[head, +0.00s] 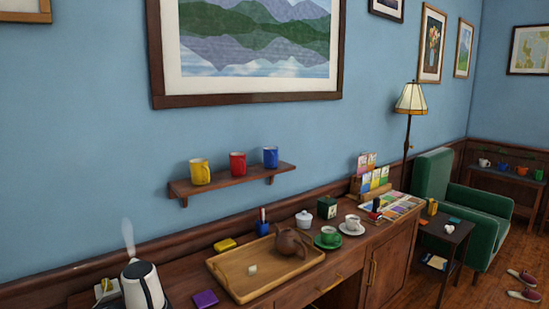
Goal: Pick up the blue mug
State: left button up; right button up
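The blue mug (271,157) stands upright at the right end of a small wooden wall shelf (226,182). A red mug (237,164) stands beside it in the middle, and a yellow mug (199,171) stands at the left end. The mugs are apart from one another. Neither of my grippers shows in the head view. Another small blue cup-like item (503,167) stands on a far shelf at the right.
Below the shelf is a wooden sideboard (344,265) with a tray (226,267), brown teapot (291,245), green cup (328,235), white cup (352,222) and steaming kettle (143,287). A framed picture (250,97) hangs above the shelf. The wall beside the shelf is clear.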

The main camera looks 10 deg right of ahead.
aim_at(270, 153)
jog(key=i+l, duration=0.3)
jog(key=i+l+u, duration=0.1)
jog(key=i+l, duration=0.25)
jog(key=l, duration=0.15)
jog(key=i+l, duration=0.3)
jog(key=l, duration=0.15)
jog(key=i+l, duration=0.3)
jog(key=l+u, duration=0.05)
jog(key=l, duration=0.05)
